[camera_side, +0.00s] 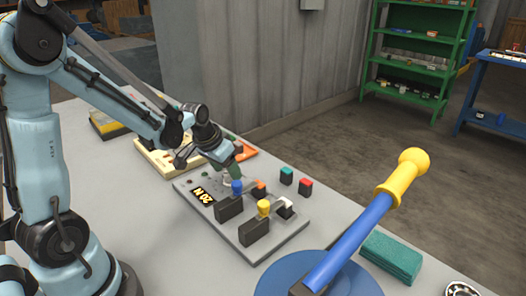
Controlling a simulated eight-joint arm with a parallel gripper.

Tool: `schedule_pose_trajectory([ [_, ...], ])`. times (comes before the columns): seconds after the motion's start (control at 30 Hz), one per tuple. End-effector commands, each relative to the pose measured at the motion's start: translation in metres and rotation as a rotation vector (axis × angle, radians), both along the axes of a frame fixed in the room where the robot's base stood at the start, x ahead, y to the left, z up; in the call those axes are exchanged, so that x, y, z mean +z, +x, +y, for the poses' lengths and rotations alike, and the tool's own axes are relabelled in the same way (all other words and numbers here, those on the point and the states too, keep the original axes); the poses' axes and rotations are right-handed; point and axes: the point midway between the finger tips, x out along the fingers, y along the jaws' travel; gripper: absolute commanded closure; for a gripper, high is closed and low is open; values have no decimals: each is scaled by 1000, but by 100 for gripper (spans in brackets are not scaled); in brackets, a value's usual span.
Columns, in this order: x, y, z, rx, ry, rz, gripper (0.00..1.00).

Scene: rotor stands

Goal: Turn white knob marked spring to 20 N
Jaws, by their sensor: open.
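A grey panel (270,238) lies on the bench at the centre. Its small black display (203,197) has yellow characters that appear to read 20 N, turned in the picture. My gripper (231,176) points down over the far left part of the panel, just behind the blue knob. A pale piece (228,183) shows under the gripper tip and may be the white knob. It is small and partly hidden, and its marking cannot be read. I cannot tell whether the fingers touch it. The gripper is open.
A blue knob (236,187) and a yellow knob (263,208) stand on dark blocks on the panel. An orange block (258,188) and a white-topped block (285,206) sit behind. A large blue lever (348,241) with a yellow grip stands at the right.

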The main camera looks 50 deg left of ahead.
Motion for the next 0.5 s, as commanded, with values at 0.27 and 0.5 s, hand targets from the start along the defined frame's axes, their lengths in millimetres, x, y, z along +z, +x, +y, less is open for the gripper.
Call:
schedule_pose_trajectory([
  [0.27,33,-14,-2,1,0,0,39],
  [0.5,63,-26,-4,1,0,0,39],
])
